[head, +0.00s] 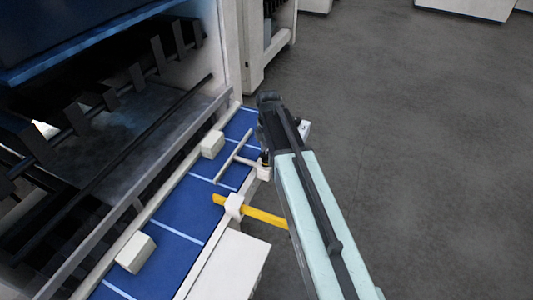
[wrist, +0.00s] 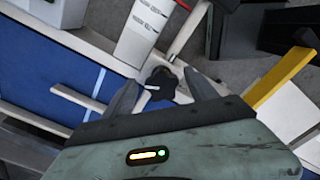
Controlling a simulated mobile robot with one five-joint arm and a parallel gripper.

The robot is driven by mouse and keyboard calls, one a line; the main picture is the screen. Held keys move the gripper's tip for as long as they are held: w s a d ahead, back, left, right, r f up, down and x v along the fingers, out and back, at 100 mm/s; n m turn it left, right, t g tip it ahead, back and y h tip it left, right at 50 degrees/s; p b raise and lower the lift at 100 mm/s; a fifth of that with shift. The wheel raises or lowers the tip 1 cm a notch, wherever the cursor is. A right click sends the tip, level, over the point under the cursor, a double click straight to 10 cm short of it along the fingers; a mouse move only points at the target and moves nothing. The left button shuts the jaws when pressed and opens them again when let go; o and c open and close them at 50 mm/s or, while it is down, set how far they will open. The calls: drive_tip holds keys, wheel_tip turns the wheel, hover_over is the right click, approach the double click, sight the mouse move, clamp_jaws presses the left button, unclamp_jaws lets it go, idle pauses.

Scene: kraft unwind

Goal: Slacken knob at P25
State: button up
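A dark lobed knob (wrist: 164,86) with a white mark on it shows in the wrist view, at the edge of the blue strip. My gripper (wrist: 159,77) is open, with one grey finger on each side of the knob. A gap seems to show on both sides; I cannot tell whether either fingertip touches it. In the head view my arm reaches over the strip's right edge and covers most of the knob area. No P25 label is readable in either view.
The blue strip (head: 187,216) has white lines, cream blocks (head: 136,252) and a pale T-shaped bar (head: 233,157). A yellow bar (head: 262,215) sticks out below my arm; it also shows in the wrist view (wrist: 280,78). Grey floor is clear at right.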

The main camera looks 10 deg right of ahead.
wheel_tip(320, 180, up, 8)
drive_tip(key=p, duration=0.8)
drive_tip(key=shift+r, duration=0.1)
drive_tip(key=shift+f, duration=0.2)
drive_tip(key=shift+s, duration=0.2)
drive_tip(key=s+a+m, duration=0.1)
drive_tip(key=s+m, duration=1.1)
drive_tip(key=m, duration=0.8)
wheel_tip(320, 180, down, 22)
drive_tip(key=s+b, duration=0.2)
drive_tip(key=b, duration=2)
drive_tip(key=shift+s+a, duration=0.15)
drive_tip(key=shift+a, duration=0.05)
